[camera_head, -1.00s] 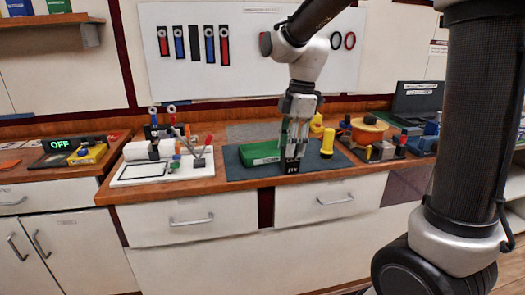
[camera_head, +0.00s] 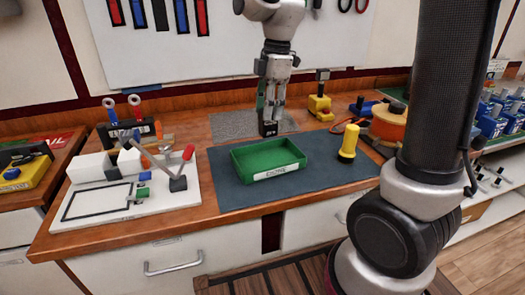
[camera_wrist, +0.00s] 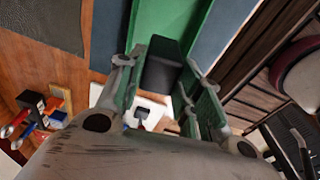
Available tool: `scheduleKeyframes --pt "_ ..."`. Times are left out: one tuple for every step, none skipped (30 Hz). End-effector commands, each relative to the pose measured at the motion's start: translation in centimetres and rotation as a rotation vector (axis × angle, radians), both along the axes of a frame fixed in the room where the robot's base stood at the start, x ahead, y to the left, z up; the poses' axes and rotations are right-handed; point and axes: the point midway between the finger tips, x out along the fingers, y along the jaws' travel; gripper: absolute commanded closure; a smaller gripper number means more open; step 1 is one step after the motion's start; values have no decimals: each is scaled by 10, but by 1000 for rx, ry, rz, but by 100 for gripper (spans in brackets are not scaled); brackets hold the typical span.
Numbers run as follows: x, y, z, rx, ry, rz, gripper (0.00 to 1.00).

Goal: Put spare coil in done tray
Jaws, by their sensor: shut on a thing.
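The done tray (camera_head: 240,169) is a green open tray with a "DONE" label on its front, empty, on a dark mat. In the wrist view its green surface (camera_wrist: 150,20) shows beyond the fingers. My gripper (camera_head: 270,112) points down, shut on a small black block, which I take as the spare coil (camera_head: 268,129). In the head view the block appears at the tray's back edge; its exact height is hard to tell. In the wrist view the black block (camera_wrist: 160,72) sits between the green-grey fingers.
A yellow cylinder (camera_head: 348,143) stands right of the tray. A white board (camera_head: 100,205) with blocks and a red-handled lever lies to the left. A yellow-based device (camera_head: 320,105) and an orange spool (camera_head: 388,122) are behind to the right. The dark mat (camera_head: 300,185) is clear in front.

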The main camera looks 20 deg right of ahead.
Motion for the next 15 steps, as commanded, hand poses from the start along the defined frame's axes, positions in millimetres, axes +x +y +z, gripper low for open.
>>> scheduleKeyframes --pt "-1 0 -7 -2 5 0 95" --pt "-1 0 -12 -2 6 0 95" --pt "-1 0 -20 -2 7 0 95" --pt "-1 0 -27 -2 6 -1 95" --pt "-1 0 -33 -2 7 -1 95" --pt "-1 0 -41 -2 6 -1 95" --pt "-1 0 -46 -2 6 0 95" --pt "-1 0 -50 -2 5 0 95" --pt "-1 0 -55 -2 5 1 95" --pt "0 0 -57 -1 3 0 95" --pt "0 0 -60 -1 3 0 95" --pt "-1 0 -64 -1 4 0 95" --pt "-1 0 -68 -1 4 0 95" --pt "-1 0 -73 -1 4 0 95" --pt "-1 0 -79 -2 6 0 95"
